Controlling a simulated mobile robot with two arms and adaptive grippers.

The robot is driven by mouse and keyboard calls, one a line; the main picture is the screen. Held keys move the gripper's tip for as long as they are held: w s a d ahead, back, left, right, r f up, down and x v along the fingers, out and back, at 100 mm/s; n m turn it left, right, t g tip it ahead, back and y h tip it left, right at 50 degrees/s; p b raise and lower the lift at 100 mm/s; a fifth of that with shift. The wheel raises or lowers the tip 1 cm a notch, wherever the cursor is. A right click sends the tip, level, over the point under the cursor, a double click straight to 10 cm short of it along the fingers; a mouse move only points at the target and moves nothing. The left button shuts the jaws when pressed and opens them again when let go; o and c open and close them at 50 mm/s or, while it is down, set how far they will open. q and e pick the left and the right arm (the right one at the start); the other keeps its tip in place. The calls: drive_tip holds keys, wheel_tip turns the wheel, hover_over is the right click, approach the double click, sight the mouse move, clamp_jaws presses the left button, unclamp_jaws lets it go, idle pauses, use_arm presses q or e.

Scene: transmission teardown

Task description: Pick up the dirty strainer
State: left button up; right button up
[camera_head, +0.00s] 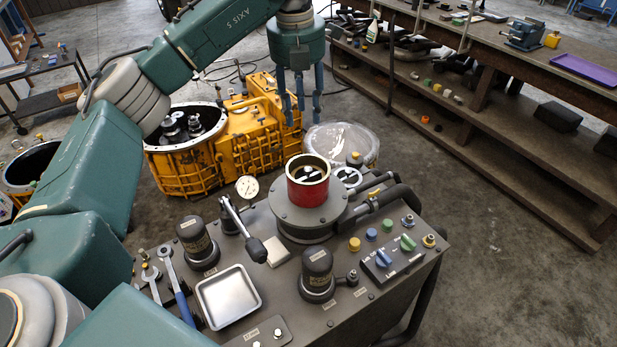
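My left gripper (301,115) comes down from the upper middle, with its blue-grey fingers pointing down and spread apart. Nothing shows between them. It hangs in front of the right end of the yellow transmission housing (262,125), above and behind the cart. I cannot clearly pick out the dirty strainer. A red cylinder (308,190) with a pale rim stands in a round grey fixture on the cart, below the gripper and apart from it. Dark and whitish parts show inside the cylinder, but I cannot tell what they are. My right gripper is not in view.
The grey cart (345,318) carries a metal tray (228,297), dark cylindrical units, a lever, wrenches and a switch panel (400,257). A clear round plastic thing (343,138) lies behind the fixture. A long workbench (490,50) stands at the right. The floor between is clear.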

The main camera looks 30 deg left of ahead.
use_arm(q)
wheel_tip(320, 180, down, 5)
drive_tip(key=b, duration=0.5)
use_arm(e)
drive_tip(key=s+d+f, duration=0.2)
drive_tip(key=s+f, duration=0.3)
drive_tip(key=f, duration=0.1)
use_arm(q)
hover_over(308, 169)
drive_tip(key=f, duration=0.4)
drive_tip(key=f+p, duration=0.1)
drive_tip(key=shift+s+a+f, duration=0.35)
drive_tip(key=shift+f, duration=0.05)
drive_tip(key=shift+w+f, duration=0.1)
drive_tip(key=shift+f, duration=0.2)
drive_tip(key=shift+f+p, duration=0.3)
drive_tip(key=f+p, duration=0.2)
drive_tip(key=f, duration=0.1)
drive_tip(key=shift+w+d+f, duration=0.15)
drive_tip(key=shift+d+f, duration=0.1)
drive_tip(key=shift+d, duration=0.1)
drive_tip(key=shift+f, duration=0.35)
drive_tip(key=shift+w+f, duration=0.1)
drive_tip(key=shift+f, duration=0.1)
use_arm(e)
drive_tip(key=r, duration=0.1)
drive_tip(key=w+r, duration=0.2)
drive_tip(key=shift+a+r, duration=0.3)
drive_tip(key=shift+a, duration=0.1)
